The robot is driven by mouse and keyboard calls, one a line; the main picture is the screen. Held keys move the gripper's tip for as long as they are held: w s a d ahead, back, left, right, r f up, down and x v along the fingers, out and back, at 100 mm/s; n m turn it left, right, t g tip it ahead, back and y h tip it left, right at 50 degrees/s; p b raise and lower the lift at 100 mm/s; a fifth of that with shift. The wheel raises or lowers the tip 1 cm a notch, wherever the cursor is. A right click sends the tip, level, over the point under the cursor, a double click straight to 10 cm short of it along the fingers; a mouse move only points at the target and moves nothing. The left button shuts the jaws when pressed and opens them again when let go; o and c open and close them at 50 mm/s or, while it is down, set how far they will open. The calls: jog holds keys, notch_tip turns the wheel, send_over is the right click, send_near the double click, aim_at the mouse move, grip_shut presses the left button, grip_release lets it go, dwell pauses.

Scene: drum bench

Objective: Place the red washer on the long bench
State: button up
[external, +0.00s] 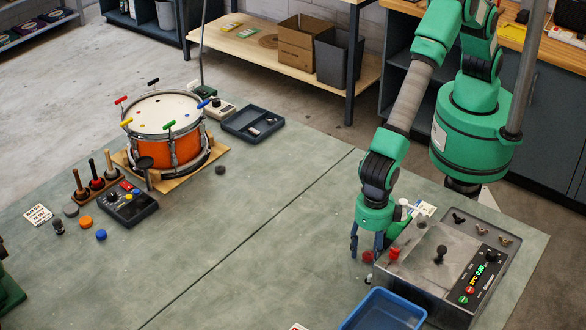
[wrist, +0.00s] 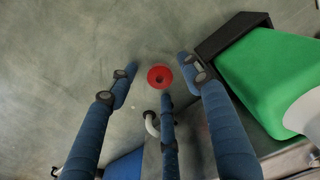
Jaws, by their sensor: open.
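The red washer (wrist: 160,77) is a small red disc with a dark centre hole, lying on the grey-green surface in the wrist view. In the external view it appears as a small red spot (external: 367,256) by my fingertips, partly hard to make out. My gripper (external: 366,248) points down at the left side of the metal-topped box. Its blue fingers are spread apart and empty. In the wrist view the washer shows between the fingertips (wrist: 158,82), just beyond the middle finger. A long grey-green work surface (external: 270,225) fills the foreground; a low wooden bench (external: 262,50) stands at the back.
A metal-topped box (external: 425,265) with a lit panel stands right of my gripper. A green object (wrist: 280,80) lies close on the right. A blue bin (external: 385,312) is in front. An orange drum (external: 170,145) stands far left. The middle surface is clear.

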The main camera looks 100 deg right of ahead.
aim_at(368, 254)
jog(key=c, duration=0.8)
jog(key=shift+r+p, duration=0.85)
jog(key=shift+r, duration=4.2)
